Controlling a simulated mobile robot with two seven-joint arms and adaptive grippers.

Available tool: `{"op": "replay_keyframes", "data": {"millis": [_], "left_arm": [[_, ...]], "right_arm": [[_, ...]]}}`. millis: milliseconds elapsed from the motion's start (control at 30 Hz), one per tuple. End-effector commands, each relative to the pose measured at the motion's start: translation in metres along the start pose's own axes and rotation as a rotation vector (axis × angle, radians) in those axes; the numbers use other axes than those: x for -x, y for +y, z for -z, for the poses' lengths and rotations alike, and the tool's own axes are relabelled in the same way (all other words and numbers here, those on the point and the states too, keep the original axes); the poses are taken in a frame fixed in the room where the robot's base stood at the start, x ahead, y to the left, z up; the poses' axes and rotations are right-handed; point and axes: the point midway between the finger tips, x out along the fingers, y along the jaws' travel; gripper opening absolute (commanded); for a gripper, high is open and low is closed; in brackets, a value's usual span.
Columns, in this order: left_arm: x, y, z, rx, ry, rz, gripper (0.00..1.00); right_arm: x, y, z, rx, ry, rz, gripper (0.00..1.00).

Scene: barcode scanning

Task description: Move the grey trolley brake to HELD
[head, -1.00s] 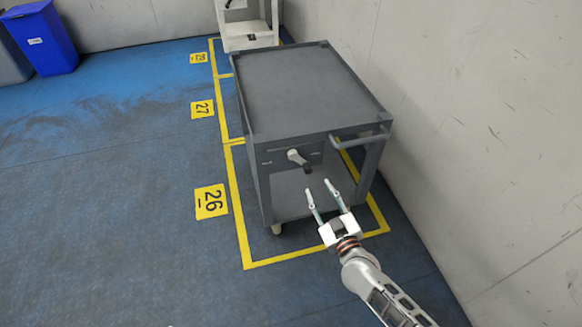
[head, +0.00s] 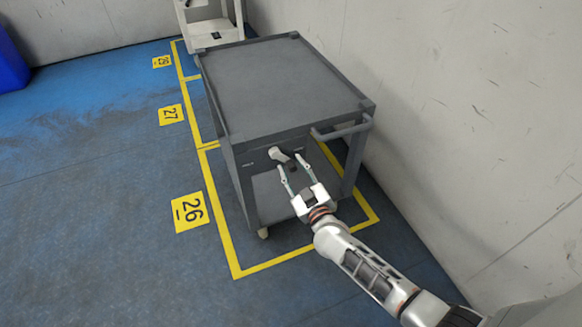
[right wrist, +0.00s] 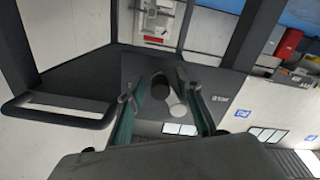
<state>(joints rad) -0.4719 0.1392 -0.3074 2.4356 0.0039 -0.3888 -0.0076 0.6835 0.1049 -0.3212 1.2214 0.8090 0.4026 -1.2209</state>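The grey trolley (head: 285,85) stands in the yellow-marked bay by the wall. Its brake lever (head: 279,155) sits on the front panel below the top, with a pale arm and a dark knob (head: 291,163). My right gripper (head: 290,170) is open, its two fingers reaching toward the lever from the front. In the right wrist view the dark knob (right wrist: 160,86) and pale lever arm (right wrist: 176,104) show between the open fingers (right wrist: 158,105). I cannot tell whether the fingers touch the lever. The panel labels are too small to read. My left gripper is not in view.
A push handle (head: 342,130) sticks out at the trolley's front right; it also shows in the right wrist view (right wrist: 60,110). A wall (head: 460,130) runs close along the right. A white trolley (head: 212,30) stands behind. Blue floor (head: 100,220) at left is clear.

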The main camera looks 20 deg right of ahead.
Motion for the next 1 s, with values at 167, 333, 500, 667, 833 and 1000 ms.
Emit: {"op": "replay_keyframes", "data": {"millis": [167,333,500,667,833,1000], "left_arm": [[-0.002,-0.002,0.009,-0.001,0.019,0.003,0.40],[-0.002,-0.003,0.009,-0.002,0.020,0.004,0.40],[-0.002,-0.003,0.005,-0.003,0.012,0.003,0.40],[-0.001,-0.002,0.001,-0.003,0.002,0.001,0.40],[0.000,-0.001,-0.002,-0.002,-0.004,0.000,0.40],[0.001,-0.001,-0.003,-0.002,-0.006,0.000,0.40]], "right_arm": [[-0.004,0.000,0.001,0.000,0.001,0.000,0.34],[-0.004,0.000,0.001,0.000,0.002,0.000,0.32],[-0.004,0.000,0.001,0.000,0.001,-0.001,0.00],[-0.004,0.001,0.002,-0.002,0.002,-0.002,0.00],[-0.004,0.002,0.003,-0.004,0.004,-0.004,0.00],[-0.005,0.002,0.003,-0.030,0.006,-0.005,0.00]]}}
